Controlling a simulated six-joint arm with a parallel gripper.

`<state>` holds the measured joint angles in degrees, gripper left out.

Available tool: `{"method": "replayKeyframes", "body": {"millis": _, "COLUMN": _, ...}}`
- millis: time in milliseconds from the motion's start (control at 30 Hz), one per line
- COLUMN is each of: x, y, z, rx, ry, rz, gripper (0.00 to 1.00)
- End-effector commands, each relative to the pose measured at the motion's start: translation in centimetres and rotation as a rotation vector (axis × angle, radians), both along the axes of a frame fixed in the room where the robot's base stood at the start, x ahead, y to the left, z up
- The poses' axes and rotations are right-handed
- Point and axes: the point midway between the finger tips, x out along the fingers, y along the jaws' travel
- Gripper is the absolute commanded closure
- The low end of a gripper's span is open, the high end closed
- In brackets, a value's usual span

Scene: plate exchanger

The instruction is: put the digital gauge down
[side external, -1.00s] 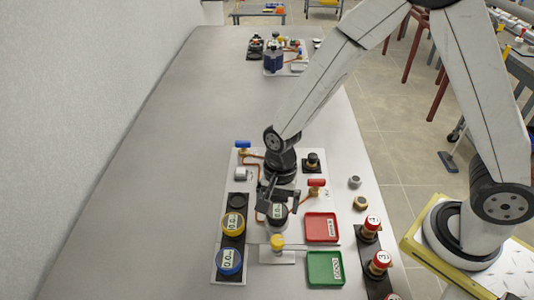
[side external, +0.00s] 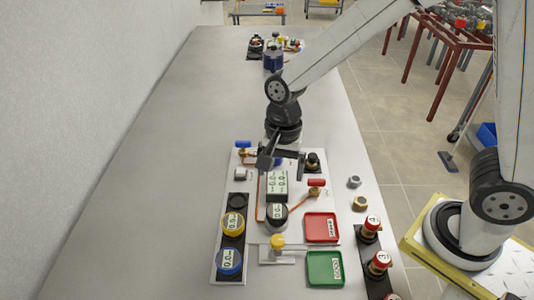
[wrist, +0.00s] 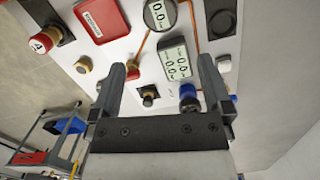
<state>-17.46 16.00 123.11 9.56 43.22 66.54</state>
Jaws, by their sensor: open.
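The digital gauge (side external: 277,211), dark with a pale display, sits upright on the white panel (side external: 256,180) below a two-line display box (side external: 277,184). It also shows at the top of the wrist view (wrist: 160,14). My gripper (side external: 284,160) is open and empty, above the panel and beyond the gauge, clear of it. In the wrist view its two fingers (wrist: 163,75) stand wide apart with nothing between them. A yellow gauge (side external: 233,223) and a blue gauge (side external: 229,261) sit in a black rack (side external: 237,243); the rack's far place is empty.
A red tray (side external: 321,227) and a green tray (side external: 325,268) lie right of the gauge. A yellow-knobbed valve (side external: 277,242) is just in front. Red-capped parts (side external: 372,223) stand at the table's right edge. The grey table (side external: 150,170) left of the panel is clear.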

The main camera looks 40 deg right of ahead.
Motion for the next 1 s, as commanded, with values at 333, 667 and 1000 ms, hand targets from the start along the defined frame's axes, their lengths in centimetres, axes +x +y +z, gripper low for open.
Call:
{"method": "replayKeyframes", "body": {"millis": 333, "x": 0.0, "y": 0.0, "z": 0.0, "rx": 0.0, "ry": 0.0, "rz": 0.0, "gripper": 0.0}}
{"method": "replayKeyframes", "body": {"millis": 667, "x": -0.1, "y": -0.7, "z": 0.0, "rx": 0.0, "ry": -0.019, "rz": 0.041, "gripper": 0.0}}
{"method": "replayKeyframes", "body": {"millis": 1000, "x": -1.3, "y": -5.6, "z": -0.2, "rx": -0.027, "ry": -0.148, "rz": 0.352, "gripper": 0.0}}
